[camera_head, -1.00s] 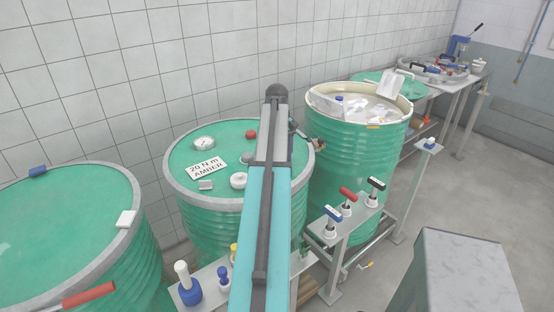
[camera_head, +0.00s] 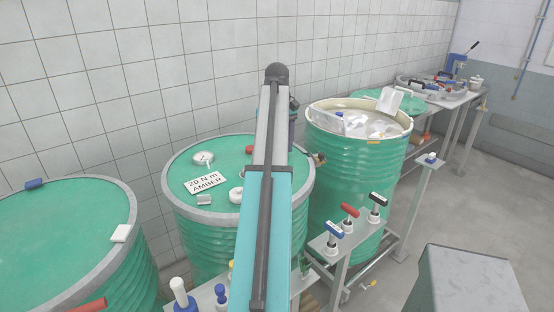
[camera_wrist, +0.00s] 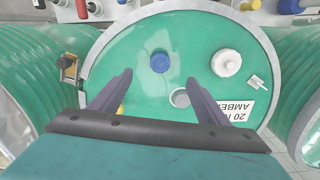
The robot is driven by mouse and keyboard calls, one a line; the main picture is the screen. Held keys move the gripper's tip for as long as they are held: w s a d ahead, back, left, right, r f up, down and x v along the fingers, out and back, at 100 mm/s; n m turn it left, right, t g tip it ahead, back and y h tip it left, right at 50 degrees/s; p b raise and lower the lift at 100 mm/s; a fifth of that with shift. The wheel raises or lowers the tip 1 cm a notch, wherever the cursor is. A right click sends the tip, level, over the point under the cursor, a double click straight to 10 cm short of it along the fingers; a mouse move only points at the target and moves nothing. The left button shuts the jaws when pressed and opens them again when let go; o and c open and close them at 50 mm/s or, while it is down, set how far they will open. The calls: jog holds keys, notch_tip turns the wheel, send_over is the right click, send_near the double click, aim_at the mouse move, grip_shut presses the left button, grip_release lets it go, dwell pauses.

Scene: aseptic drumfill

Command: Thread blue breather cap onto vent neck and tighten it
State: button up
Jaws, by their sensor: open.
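In the wrist view, a round blue cap (camera_wrist: 160,62) sits on the green drum lid (camera_wrist: 135,50), ahead of my fingertips. Whether it rests on a neck or on the lid itself I cannot tell. A round grey ring-shaped neck (camera_wrist: 180,97) shows between my fingers, nearer my palm. My gripper (camera_wrist: 159,78) is open above the lid, with nothing between its fingers.
A white cap (camera_wrist: 226,62) and a "20 N m AMBER" sign (camera_head: 206,183) are on the lid, with a gauge (camera_head: 203,158). A brass fitting (camera_wrist: 68,68) is at the drum's side. A rail (camera_head: 335,240) holds handled tools; an open drum (camera_head: 355,170) stands right.

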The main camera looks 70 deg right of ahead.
jog(key=shift+r, duration=1.5)
